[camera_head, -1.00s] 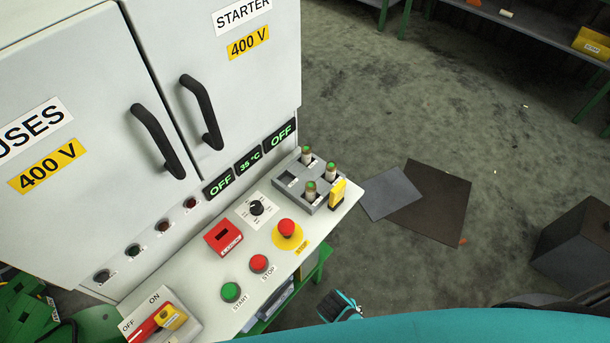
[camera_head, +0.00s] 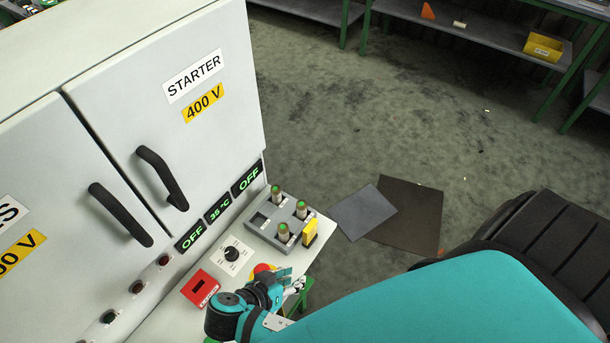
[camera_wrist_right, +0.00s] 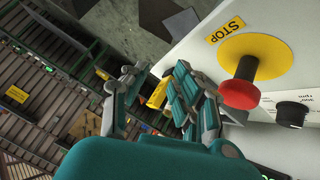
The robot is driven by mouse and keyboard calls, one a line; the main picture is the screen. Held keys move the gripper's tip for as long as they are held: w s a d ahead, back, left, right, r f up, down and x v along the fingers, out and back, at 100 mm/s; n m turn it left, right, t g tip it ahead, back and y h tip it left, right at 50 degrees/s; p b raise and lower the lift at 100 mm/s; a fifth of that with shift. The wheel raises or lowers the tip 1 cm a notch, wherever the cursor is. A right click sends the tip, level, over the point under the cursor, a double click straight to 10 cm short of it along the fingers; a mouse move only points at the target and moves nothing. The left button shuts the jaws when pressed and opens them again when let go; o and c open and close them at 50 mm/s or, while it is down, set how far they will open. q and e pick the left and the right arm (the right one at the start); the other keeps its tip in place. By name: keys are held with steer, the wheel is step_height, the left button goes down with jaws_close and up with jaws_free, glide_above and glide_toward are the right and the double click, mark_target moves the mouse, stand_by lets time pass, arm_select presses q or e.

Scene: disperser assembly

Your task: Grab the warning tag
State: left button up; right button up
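A small upright yellow tag (camera_head: 310,232), which looks like the warning tag, stands at the right end of a grey holder (camera_head: 262,222) on the control panel. A yellow piece that appears to be this tag shows between the fingers in the right wrist view (camera_wrist_right: 158,93), beyond the fingertips. My right gripper (camera_head: 287,283) is over the panel near the red stop button, nearer to me than the tag and apart from it. In the right wrist view my right gripper (camera_wrist_right: 158,80) has its fingers spread, with nothing clearly held. My left gripper is not in view.
The red stop button (camera_wrist_right: 240,94) on its yellow base is close beside the right fingers. Green-topped cylinders (camera_head: 276,193) stand in the holder. A red box (camera_head: 199,289) and a dial (camera_head: 232,254) sit on the panel.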

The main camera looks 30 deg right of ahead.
mark_target(305, 235)
steer(key=w+a+r+m+t+h, duration=0.3)
steer(key=w+r+m, duration=0.1)
steer(key=x, duration=0.7)
steer(key=b+x, duration=0.1)
steer(key=x, duration=0.3)
steer(key=shift+s+d+r, duration=0.15)
steer(key=shift+s+r, duration=0.1)
steer(key=b+x, duration=0.1)
steer(key=x, duration=0.5)
steer(key=shift+s, duration=0.1)
steer(key=shift+r, duration=0.1)
jaws_close()
